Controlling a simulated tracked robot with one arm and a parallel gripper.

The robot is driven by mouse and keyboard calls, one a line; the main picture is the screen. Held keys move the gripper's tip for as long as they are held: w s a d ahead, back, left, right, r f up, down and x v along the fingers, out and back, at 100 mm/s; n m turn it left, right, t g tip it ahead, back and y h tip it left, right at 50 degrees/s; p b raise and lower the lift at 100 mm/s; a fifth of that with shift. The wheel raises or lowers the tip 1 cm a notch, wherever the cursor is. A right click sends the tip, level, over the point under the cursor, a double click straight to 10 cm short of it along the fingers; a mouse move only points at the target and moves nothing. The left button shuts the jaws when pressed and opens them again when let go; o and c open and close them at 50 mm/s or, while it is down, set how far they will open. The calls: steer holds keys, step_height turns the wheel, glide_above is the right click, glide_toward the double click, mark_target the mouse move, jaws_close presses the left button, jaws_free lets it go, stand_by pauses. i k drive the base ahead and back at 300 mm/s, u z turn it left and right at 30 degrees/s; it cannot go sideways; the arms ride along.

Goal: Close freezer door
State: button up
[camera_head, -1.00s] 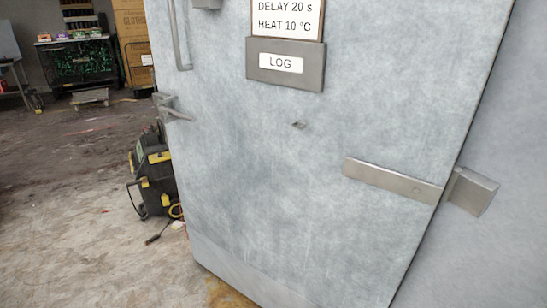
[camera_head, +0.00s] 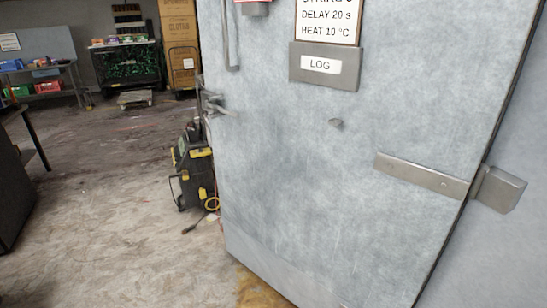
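The freezer door (camera_head: 300,190) is a large pale grey panel that fills the middle and right of the view. A vertical pull handle (camera_head: 231,40) is at its upper left, and a latch lever (camera_head: 217,105) sits on its left edge below that. A metal hinge strap (camera_head: 422,174) runs to a hinge block (camera_head: 499,189) on the grey wall at the right. The door's left edge stands free with the room visible beyond it; the door frame opening is hidden. My gripper is not in view.
A black and yellow machine (camera_head: 193,172) stands on the floor just beyond the door's left edge. A dark bench (camera_head: 15,185) is at the far left. Shelving and cardboard boxes (camera_head: 178,40) line the back. The floor (camera_head: 110,190) at left is open.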

mark_target(344, 173)
steer(key=k, duration=0.6)
steer(key=z, duration=0.1)
steer(key=i, duration=1.7)
steer(key=u, duration=0.85)
steer(key=i, duration=1.45)
steer(key=u, duration=0.5)
